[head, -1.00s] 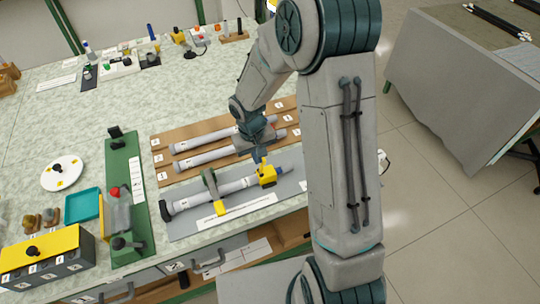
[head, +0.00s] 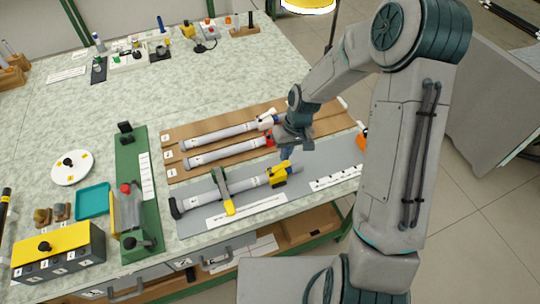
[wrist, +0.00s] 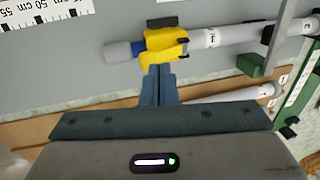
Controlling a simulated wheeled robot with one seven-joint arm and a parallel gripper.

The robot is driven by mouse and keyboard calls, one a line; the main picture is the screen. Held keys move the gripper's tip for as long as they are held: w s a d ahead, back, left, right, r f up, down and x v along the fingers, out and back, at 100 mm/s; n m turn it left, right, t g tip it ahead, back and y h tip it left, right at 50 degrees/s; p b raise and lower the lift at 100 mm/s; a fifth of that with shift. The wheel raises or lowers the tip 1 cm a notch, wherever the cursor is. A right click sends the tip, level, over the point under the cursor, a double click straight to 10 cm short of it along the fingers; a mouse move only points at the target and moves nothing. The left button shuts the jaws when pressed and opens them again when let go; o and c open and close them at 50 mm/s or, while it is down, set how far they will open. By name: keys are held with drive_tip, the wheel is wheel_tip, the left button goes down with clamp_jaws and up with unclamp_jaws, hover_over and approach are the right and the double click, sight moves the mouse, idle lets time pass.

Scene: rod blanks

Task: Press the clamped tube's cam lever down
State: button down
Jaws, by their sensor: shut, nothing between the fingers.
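The clamped tube (head: 245,186) is a grey-white rod lying over a grey mat, with a black stop at its left end. A narrow clamp bar (head: 220,182) crosses it near the middle, with a yellow front end. I cannot tell for certain which part is the cam lever or how far down it is. A yellow piece (head: 278,178) sits around the tube near its right end; it also shows in the wrist view (wrist: 165,45), beside a blue band. My gripper (head: 286,154) is shut and empty just behind the yellow piece; its fingertips (wrist: 159,70) appear close to it, contact unclear.
Two more tubes (head: 215,157) lie on a brown rack behind. A green fixture (head: 130,170), teal tray (head: 93,201) and yellow-topped box (head: 60,245) stand left. A ruler strip (head: 335,178) lies on the mat's right.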

sight(275, 168)
drive_tip(key=shift+s+a, duration=0.15)
drive_tip(key=shift+a, duration=0.4)
drive_tip(key=shift+f, duration=0.1)
drive_tip(key=shift+s+a+f+b, duration=0.1)
drive_tip(key=shift+s+a+b, duration=0.1)
drive_tip(key=shift+a+b, duration=0.3)
drive_tip(key=r+p, duration=0.1)
drive_tip(key=r, duration=0.1)
drive_tip(key=a+r+p, duration=0.1)
drive_tip(key=r, duration=0.1)
drive_tip(key=shift+s+p, duration=0.15)
drive_tip(key=shift+p, duration=0.25)
drive_tip(key=w+d+r+b, duration=0.2)
drive_tip(key=d+r, duration=0.4)
drive_tip(key=shift+w+d+r, duration=0.25)
drive_tip(key=shift+d+r, duration=0.05)
drive_tip(key=shift+d, duration=0.05)
